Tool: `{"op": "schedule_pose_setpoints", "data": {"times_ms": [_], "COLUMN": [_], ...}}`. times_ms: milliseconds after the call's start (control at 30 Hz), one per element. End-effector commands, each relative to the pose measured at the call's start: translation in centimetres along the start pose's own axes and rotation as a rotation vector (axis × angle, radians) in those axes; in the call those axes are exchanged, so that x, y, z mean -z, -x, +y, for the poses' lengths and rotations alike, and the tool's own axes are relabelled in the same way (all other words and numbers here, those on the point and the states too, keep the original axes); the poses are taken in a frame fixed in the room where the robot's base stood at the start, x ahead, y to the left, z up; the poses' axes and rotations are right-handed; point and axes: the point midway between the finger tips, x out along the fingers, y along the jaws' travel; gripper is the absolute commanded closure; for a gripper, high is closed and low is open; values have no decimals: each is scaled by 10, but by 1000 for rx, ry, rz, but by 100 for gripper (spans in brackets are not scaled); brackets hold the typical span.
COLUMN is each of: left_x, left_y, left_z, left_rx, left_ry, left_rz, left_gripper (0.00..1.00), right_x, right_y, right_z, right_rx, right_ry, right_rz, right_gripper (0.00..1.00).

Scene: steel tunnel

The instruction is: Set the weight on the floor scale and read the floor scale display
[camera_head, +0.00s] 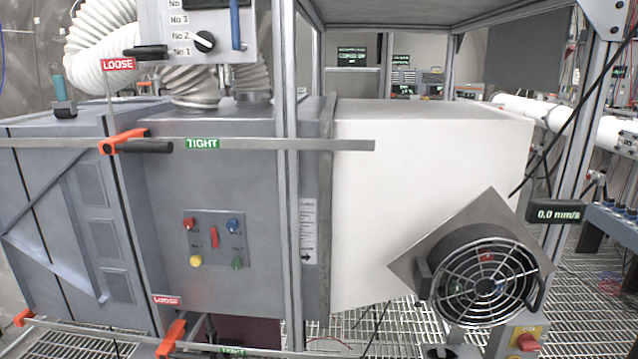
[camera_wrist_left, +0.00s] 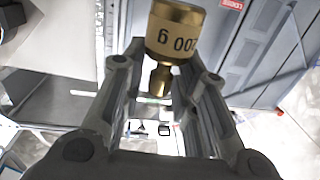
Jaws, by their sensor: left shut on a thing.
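A brass weight (camera_wrist_left: 175,32) with a tan label shows in the left wrist view. The label is upside down in that view and appears to read 200 g. My left gripper (camera_wrist_left: 161,85) is shut on the narrow knob of the weight, between its two fingers. The left gripper does not show in the head view. I cannot make out the floor scale or its display in either view. My right gripper is not in view.
A grey duct box (camera_head: 220,150) with clamp bars and a white box section (camera_head: 430,160) fill the middle of the head view. A round caged fan (camera_head: 485,280) stands front right, beside a display reading 0.0 mm/s (camera_head: 557,213). The floor is metal grating (camera_head: 590,300).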

Motion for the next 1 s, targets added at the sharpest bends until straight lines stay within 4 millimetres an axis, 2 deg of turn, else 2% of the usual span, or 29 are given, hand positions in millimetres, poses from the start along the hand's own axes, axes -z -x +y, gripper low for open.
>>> {"op": "schedule_pose_setpoints", "data": {"times_ms": [667, 1000], "left_x": [2, 9], "left_y": [-1, -11], "left_z": [1, 22], "left_rx": [-7, -143], "left_ry": [-1, -5], "left_rz": [5, 9], "left_gripper": [100, 100], "right_x": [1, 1], "right_y": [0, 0], "right_z": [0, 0], "right_rx": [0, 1], "right_ry": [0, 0], "right_rz": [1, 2], "right_gripper": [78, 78]}}
